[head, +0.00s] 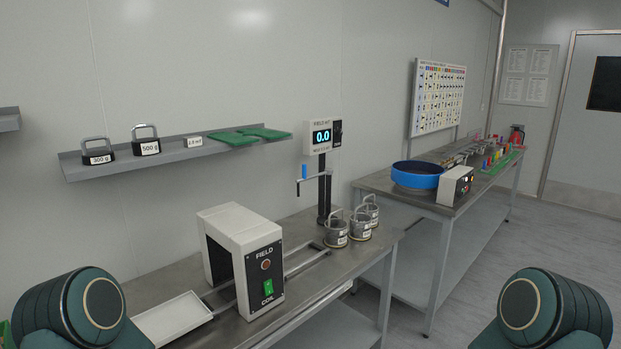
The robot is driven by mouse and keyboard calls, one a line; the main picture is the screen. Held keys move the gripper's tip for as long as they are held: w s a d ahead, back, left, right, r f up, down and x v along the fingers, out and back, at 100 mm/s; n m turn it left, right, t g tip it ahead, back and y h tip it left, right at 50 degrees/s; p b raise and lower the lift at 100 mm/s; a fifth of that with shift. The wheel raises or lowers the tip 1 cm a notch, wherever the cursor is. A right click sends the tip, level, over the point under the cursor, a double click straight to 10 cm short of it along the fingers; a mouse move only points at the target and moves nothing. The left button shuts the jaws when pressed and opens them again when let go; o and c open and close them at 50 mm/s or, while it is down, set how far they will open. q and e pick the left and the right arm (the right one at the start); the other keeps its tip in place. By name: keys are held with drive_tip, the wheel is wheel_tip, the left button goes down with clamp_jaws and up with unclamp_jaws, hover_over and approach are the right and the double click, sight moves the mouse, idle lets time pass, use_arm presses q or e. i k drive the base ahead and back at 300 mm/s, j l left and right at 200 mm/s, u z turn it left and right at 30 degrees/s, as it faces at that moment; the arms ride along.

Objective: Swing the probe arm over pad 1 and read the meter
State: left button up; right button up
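The field meter (319,149) stands on a dark post on the steel bench, and its lit blue display reads 0.0. Below it a thin probe arm (316,177) reaches left from the post, with a blue piece (304,171) at its outer end. Three metal canisters with looped handles (336,238) stand right of the post on round bases. I cannot make out pad numbers, so I cannot tell which is pad 1. Neither gripper is in view; only parts of my two arms show at the lower corners.
A white field coil housing (226,222) with a green switch stands on the bench (318,286), left of the post, over a rail. A white tray (172,319) is at front left. A wall shelf (128,163) holds weights and green cloths. A blue bowl (417,179) sits on the farther bench.

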sight(313, 177)
drive_tip(key=i+l+u, duration=0.1)
drive_tip(key=u, duration=0.75)
drive_tip(key=i+l+u, duration=0.1)
drive_tip(key=l+u, duration=0.6)
drive_tip(key=l, duration=0.2)
drive_tip(key=l+u, duration=0.35)
drive_tip(key=l, duration=0.65)
drive_tip(key=k+l, duration=0.1)
drive_tip(key=l, duration=0.55)
drive_tip(key=l+u, duration=0.1)
drive_tip(key=l, duration=0.55)
drive_tip(key=k+l, duration=0.15)
drive_tip(key=l, duration=0.45)
